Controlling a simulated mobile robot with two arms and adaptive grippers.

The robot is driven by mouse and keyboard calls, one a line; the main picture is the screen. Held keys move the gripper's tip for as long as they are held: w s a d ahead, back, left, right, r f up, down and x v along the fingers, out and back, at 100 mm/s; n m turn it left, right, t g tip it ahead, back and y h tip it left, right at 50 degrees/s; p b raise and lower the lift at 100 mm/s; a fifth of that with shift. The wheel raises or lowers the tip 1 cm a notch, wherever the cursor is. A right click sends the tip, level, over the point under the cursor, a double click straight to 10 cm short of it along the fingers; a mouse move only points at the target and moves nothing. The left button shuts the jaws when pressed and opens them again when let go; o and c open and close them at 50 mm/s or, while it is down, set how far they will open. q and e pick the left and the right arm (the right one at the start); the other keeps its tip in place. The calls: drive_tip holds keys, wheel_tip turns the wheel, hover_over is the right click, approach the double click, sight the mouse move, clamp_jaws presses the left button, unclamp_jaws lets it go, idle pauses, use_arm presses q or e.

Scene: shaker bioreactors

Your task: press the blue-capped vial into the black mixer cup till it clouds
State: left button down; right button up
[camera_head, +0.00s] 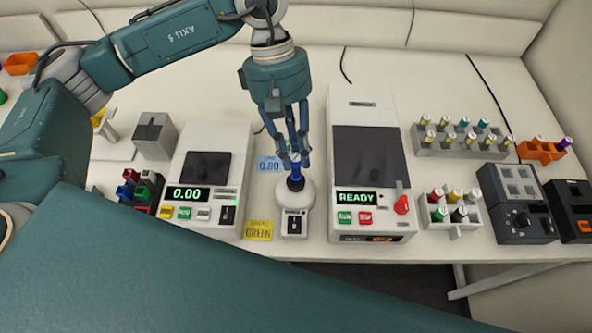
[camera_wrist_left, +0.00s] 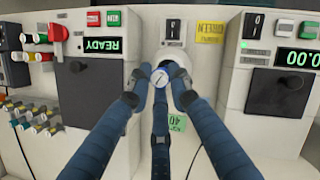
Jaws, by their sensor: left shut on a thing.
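The blue-capped vial (camera_head: 296,168) stands upright over the white mixer (camera_head: 308,197), with its lower end at the black cup (camera_head: 295,184). Whether its contents are cloudy cannot be told. My left gripper (camera_head: 294,153) points straight down, its fingers closed around the upper part of the vial. In the left wrist view the round pale top of the vial (camera_wrist_left: 159,77) shows between the fingertips of my left gripper (camera_wrist_left: 160,84), with the mixer (camera_wrist_left: 178,58) behind it. My right gripper is not in view.
A balance reading 0.00 (camera_head: 187,193) stands left of the mixer, and a taller machine reading READY (camera_head: 357,197) stands close on the right. Vial racks (camera_head: 462,150) stand further right.

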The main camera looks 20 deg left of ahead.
sight(298, 161)
use_arm(q)
drive_tip(key=shift+r+p, duration=0.55)
drive_tip(key=shift+r, duration=1.4)
drive_tip(key=shift+f, duration=0.1)
